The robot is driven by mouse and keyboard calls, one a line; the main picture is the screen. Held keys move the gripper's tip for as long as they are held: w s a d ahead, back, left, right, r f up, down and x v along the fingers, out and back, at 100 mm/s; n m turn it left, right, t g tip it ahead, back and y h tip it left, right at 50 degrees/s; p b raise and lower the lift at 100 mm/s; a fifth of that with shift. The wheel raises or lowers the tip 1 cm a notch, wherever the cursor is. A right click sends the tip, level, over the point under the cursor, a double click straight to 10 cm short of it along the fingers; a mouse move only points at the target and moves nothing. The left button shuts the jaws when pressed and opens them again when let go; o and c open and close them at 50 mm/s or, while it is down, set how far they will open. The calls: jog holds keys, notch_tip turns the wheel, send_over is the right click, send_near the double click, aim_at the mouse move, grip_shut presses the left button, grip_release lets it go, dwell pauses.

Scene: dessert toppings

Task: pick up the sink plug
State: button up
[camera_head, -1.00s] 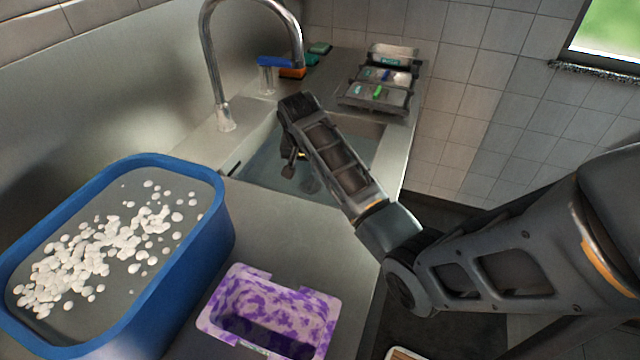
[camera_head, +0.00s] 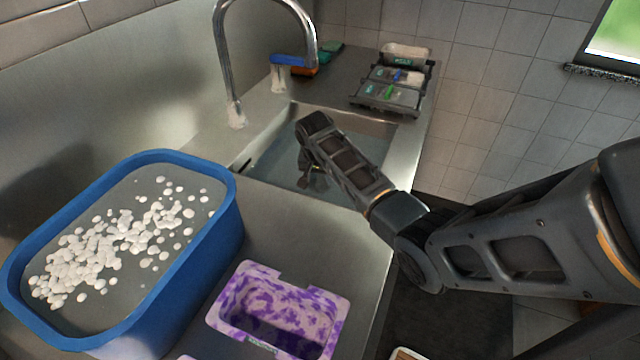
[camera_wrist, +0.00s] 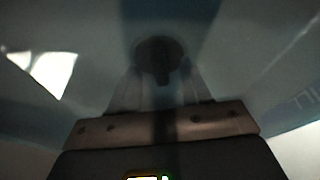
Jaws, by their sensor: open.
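In the wrist view, the sink plug (camera_wrist: 158,56) is a dark round piece with a knob, under the water of the sink. My gripper (camera_wrist: 161,85) points at it, with one pale finger to each side of the knob's near end. The fingers are open, and I cannot tell whether they touch the plug. In the head view, my gripper (camera_head: 314,178) reaches down into the sink basin (camera_head: 270,160); the plug is not clear there, behind or beside my gripper.
A tall curved faucet (camera_head: 222,65) stands behind the basin. A blue tub (camera_head: 190,285) with white pieces floating in it and a purple-and-white container (camera_head: 232,308) stand on the near counter. A dark rack with boxes (camera_head: 388,95) is at the far end.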

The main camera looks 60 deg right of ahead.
grip_shut()
dwell(0.3)
jog(key=shift+r, duration=0.1)
